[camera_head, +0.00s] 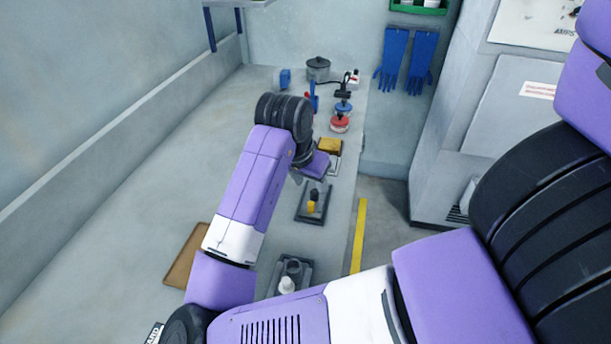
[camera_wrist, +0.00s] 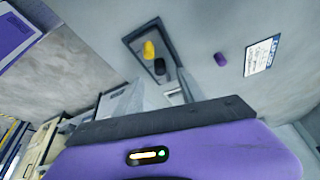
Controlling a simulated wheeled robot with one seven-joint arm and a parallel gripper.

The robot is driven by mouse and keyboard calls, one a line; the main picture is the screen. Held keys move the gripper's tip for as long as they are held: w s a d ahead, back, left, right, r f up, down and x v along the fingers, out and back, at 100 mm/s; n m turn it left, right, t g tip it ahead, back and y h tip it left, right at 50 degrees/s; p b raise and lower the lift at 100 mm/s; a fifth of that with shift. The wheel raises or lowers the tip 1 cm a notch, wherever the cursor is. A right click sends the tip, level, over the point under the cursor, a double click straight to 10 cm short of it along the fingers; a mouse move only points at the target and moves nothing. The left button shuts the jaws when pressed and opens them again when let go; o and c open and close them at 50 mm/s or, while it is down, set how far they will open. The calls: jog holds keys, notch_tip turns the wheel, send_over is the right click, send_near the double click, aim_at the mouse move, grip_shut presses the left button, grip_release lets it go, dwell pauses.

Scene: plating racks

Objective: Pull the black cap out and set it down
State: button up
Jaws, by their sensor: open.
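The black cap (camera_head: 314,195) shows in the head view as a small dark piece beside a yellow piece (camera_head: 312,207), both on a dark tray (camera_head: 301,208) on the bench. In the wrist view the black cap (camera_wrist: 159,67) is a short dark cylinder close to the yellow piece (camera_wrist: 149,50), inside the dark-rimmed tray (camera_wrist: 128,46). I cannot tell whether the two touch. My gripper (camera_head: 298,178) is open and empty, above the bench just beyond the tray, apart from the cap. The arm partly hides the fingers in the head view.
A second dark tray (camera_head: 305,270) with a white piece (camera_head: 287,285) lies nearer. A brown board (camera_head: 181,262) lies left of my arm. A yellow block (camera_head: 330,145), red dish (camera_head: 340,124) and pot (camera_head: 318,68) stand farther back. The bench left of my arm is largely clear.

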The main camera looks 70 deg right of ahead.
aim_at(315, 191)
jog(key=shift+x, duration=2.5)
grip_shut()
jog(key=c, duration=0.9)
grip_release()
grip_shut()
jog(key=shift+r+p, duration=0.25)
jog(key=shift+p, duration=0.05)
jog(key=shift+r+p, duration=1.6)
jog(key=shift+r, duration=0.3)
